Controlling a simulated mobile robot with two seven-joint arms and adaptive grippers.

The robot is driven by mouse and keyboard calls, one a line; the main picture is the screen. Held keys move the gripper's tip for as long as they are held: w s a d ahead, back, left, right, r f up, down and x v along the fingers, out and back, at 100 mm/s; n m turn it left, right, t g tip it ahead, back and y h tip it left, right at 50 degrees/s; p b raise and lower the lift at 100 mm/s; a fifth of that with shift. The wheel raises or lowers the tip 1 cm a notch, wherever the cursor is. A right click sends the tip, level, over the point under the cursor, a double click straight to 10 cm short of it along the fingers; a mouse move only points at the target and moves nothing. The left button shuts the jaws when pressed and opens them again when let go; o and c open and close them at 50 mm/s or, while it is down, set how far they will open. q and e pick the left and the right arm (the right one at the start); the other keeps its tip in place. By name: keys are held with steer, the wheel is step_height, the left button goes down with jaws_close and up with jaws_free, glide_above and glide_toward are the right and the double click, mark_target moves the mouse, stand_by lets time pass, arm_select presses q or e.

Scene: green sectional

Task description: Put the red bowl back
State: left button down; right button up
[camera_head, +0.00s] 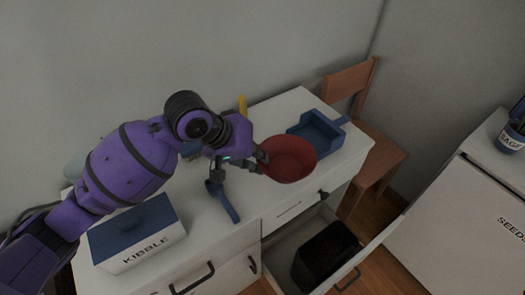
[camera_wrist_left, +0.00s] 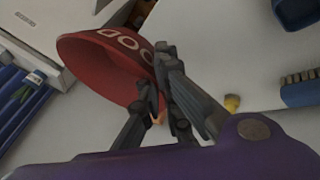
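The red bowl (camera_head: 287,157) is at the end of my left gripper (camera_head: 262,159), near the front edge of the white desk (camera_head: 228,228). In the left wrist view, the bowl (camera_wrist_left: 98,65) shows white lettering on its side, and the fingers of my left gripper (camera_wrist_left: 160,88) close on its rim. The bowl appears held above the desk; the exact gap under it is hard to tell. My right gripper is not in view.
An open drawer (camera_head: 283,250) below the desk's front holds a black bin (camera_head: 326,255). A blue tray (camera_head: 318,132) stands right of the bowl. A KIBBLE box (camera_head: 138,235) and a blue-handled tool (camera_head: 222,200) are to the left. A wooden chair (camera_head: 375,150) stands right of the desk.

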arm_select(q)
steer(key=w+a+f, duration=0.1)
steer(key=w+f, duration=0.2)
steer(key=w+a+f+b, duration=0.1)
steer(key=w+f, duration=0.2)
steer(key=w, duration=0.1)
steer(key=w+a+f, duration=0.1)
steer(key=w+f, duration=0.2)
steer(key=w, duration=0.1)
steer(key=shift+w+b, duration=0.2)
steer(key=shift+b, duration=0.15)
steer(key=shift+w+f, duration=0.2)
steer(key=shift+f, duration=1.45)
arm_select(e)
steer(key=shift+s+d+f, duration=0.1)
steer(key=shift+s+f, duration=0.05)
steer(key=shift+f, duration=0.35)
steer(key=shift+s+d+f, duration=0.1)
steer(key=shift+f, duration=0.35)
arm_select(q)
steer(key=shift+f, duration=0.2)
steer(key=c, duration=2)
jaws_free()
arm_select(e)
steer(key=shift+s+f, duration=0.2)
arm_select(q)
steer(key=shift+r, duration=0.1)
